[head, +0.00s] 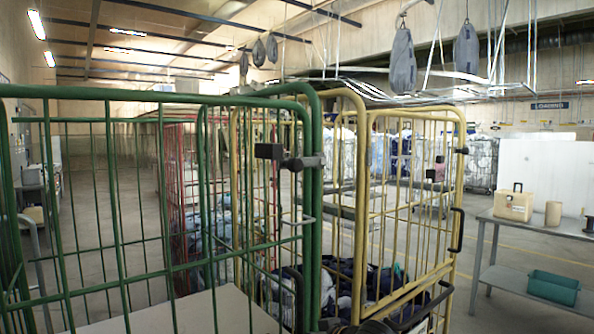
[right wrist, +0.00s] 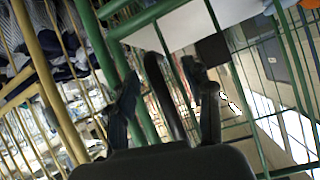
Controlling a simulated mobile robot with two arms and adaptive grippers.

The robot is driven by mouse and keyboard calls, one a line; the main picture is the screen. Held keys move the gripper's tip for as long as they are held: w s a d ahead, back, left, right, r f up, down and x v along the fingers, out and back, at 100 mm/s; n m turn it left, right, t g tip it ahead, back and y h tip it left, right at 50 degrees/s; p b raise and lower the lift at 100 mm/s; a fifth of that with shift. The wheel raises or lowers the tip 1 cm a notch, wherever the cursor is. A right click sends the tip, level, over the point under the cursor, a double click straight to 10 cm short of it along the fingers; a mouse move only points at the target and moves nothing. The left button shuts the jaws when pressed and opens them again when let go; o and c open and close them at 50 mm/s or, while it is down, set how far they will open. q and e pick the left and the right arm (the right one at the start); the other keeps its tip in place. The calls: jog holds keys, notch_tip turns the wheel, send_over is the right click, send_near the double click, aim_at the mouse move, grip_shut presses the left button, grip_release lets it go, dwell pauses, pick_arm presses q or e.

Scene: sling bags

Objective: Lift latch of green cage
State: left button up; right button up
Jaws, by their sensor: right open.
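The green cage (head: 115,200) fills the left of the head view. Its latch (head: 302,163), a black handle beside a square black block (head: 270,151), sits on the upper right edge of the frame. In the right wrist view the green bars (right wrist: 100,45) and a black block (right wrist: 212,49) show just beyond my right gripper (right wrist: 165,88). The gripper is open, its dark fingers apart. A dark curved bar shows between them; I cannot tell whether it belongs to the latch, or whether anything touches it. My left gripper is not in view.
A yellow cage (head: 362,180) holding dark cloth (head: 350,275) stands close to the right of the green cage. A grey table (head: 545,225) with a beige box (head: 513,204) stands at the far right. Grey bags (head: 403,62) hang overhead. Open floor lies between the yellow cage and the table.

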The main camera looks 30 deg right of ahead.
notch_tip(320, 180, up, 17)
jog(key=d+t, duration=0.2)
jog(key=t, duration=0.1)
jog(key=m+t, duration=0.1)
jog(key=t, duration=0.2)
send_near(299, 166)
jog(key=shift+y, duration=0.6)
jog(key=w+p, duration=0.7)
jog(key=w, duration=0.2)
jog(key=shift+w+a+r+p, duration=0.1)
jog(key=shift+w+r+p, duration=0.1)
jog(key=shift+w+p, duration=0.2)
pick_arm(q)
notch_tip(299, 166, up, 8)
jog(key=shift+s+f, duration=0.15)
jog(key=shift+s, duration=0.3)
pick_arm(e)
jog(key=shift+w+f, duration=0.15)
jog(key=shift+w, duration=0.2)
grip_shut()
